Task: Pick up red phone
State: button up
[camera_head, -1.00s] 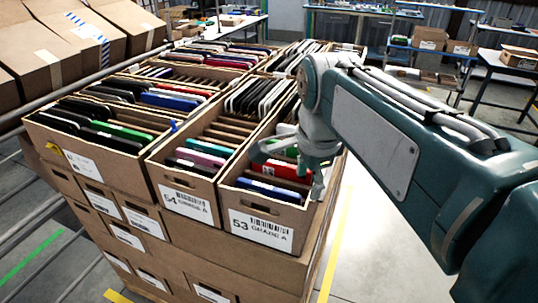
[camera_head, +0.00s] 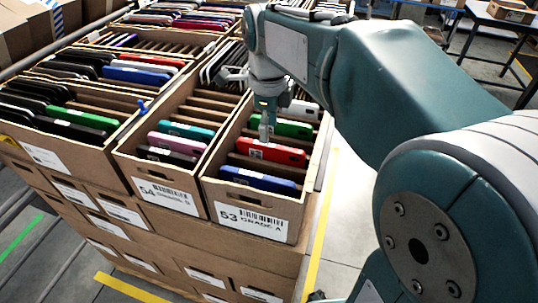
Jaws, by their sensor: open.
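A red phone (camera_head: 270,151) stands in a slot of the tilted carton labelled 53 (camera_head: 250,219). A blue phone (camera_head: 258,180) stands in front of it and a green phone (camera_head: 290,128) behind it. My gripper (camera_head: 250,102) is open over carton 53. One finger reaches down in front of the green phone, close to the left part of the red phone. I cannot tell whether it touches the red phone. The other finger points left, toward the neighbouring carton.
Carton 54 (camera_head: 168,193) stands directly left, with pink, teal and black phones. A further carton with black and green phones (camera_head: 79,124) is beyond it. Thin cardboard dividers separate the slots. Open floor (camera_head: 345,215) lies right of the stack.

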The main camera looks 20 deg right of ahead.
aim_at(270, 145)
jog(key=f, duration=0.2)
jog(key=s+f, duration=0.1)
jog(key=shift+f, duration=0.4)
jog(key=shift+w+f, duration=0.1)
jog(key=shift+f, duration=0.45)
grip_shut()
